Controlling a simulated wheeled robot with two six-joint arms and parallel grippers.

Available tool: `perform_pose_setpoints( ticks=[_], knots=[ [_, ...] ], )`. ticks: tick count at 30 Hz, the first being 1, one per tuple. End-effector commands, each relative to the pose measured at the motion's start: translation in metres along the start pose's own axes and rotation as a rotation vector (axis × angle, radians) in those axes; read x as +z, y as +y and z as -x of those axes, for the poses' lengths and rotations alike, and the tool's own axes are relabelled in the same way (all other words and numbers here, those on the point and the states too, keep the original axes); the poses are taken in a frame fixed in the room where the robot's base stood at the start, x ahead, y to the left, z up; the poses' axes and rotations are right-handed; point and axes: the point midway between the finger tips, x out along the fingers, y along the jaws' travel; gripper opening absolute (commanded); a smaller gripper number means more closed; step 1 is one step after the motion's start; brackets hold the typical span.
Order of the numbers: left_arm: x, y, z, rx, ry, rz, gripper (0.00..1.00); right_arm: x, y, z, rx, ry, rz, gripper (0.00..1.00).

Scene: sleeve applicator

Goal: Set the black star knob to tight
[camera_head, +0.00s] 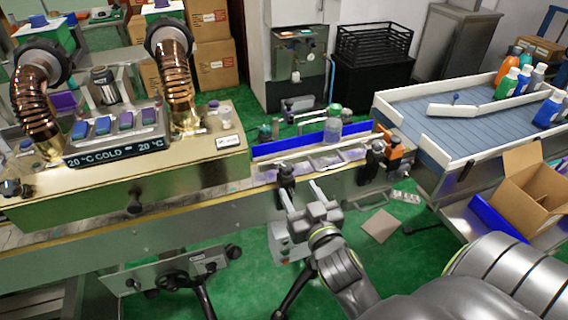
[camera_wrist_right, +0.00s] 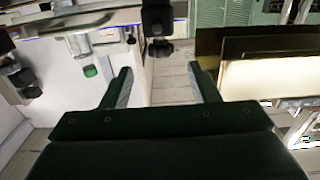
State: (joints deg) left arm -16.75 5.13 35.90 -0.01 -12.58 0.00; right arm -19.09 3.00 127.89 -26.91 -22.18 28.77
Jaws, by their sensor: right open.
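Several black knobs show, and the small size makes it hard to tell which is the star knob. One black knob (camera_head: 286,171) is on the conveyor's front side, just beyond my right gripper (camera_head: 308,200). In the right wrist view a black knob (camera_wrist_right: 157,18) is at the top centre, ahead of the gap between the fingers. My right gripper is open and empty, with its fingertips (camera_wrist_right: 161,78) apart and short of the knob. Any tight or loose marking is too small to read. My left gripper is not in view.
Another black knob (camera_head: 134,203) is on the machine's front panel, and a black clamp (camera_head: 375,152) stands right along the conveyor. A bottle (camera_head: 333,128) stands on the conveyor. A handwheel (camera_head: 172,284) is below left. Green floor (camera_head: 255,270) is open beneath.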

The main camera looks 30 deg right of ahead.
Motion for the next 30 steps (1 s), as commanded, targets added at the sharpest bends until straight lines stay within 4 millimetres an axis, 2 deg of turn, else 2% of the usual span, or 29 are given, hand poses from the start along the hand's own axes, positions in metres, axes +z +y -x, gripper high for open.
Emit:
perform_pose_setpoints(
  ticks=[6,15,21,30],
  knots=[
    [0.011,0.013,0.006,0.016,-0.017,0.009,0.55,-0.002,0.000,-0.042,-0.002,0.001,0.002,0.55],
    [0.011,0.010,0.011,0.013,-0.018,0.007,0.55,-0.001,0.000,-0.092,0.000,0.000,0.000,0.55],
    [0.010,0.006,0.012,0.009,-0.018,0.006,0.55,0.000,0.000,-0.107,0.000,-0.001,0.001,0.55],
    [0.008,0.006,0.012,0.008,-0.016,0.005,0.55,0.000,0.000,-0.109,0.000,-0.001,-0.001,0.55]
  ],
)
